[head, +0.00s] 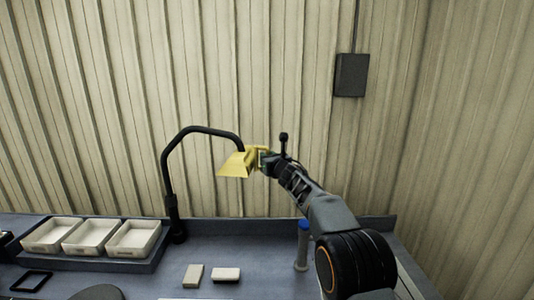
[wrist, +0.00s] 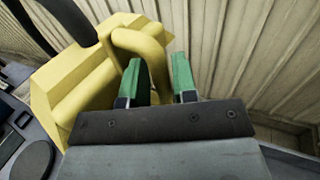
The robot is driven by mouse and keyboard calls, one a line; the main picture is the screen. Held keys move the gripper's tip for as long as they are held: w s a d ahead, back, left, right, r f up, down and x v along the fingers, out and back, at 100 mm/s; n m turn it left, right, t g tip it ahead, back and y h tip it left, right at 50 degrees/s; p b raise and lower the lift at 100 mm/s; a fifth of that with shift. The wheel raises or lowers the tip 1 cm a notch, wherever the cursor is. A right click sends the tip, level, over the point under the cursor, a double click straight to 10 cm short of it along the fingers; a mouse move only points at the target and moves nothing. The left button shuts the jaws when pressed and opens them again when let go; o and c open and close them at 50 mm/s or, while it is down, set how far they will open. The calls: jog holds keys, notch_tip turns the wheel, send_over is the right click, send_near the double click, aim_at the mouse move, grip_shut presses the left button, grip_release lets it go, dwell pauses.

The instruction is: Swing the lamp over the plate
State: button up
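The lamp has a black curved arm on a post and a yellow shade (head: 236,165) with a yellow handle loop on its right side. The shade hangs above the bench, right of its post. My gripper (head: 262,160) is at this handle. In the wrist view, the green fingertips (wrist: 157,78) stand on either side of the yellow handle (wrist: 150,45), which fills the gap between them. The dark round plate (head: 97,293) is cut off at the bottom of the head view, left of and nearer than the shade. It also shows in the wrist view (wrist: 34,160).
A dark tray with white bins (head: 134,239) stands at the back left. Two small blocks (head: 194,274) (head: 227,275) lie mid-bench. A blue-capped cylinder (head: 302,246) stands beside my arm. A black square frame (head: 31,281) lies at the left.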

jog(key=shift+w+a, duration=0.15)
jog(key=shift+w, duration=0.1)
grip_shut()
dwell(0.3)
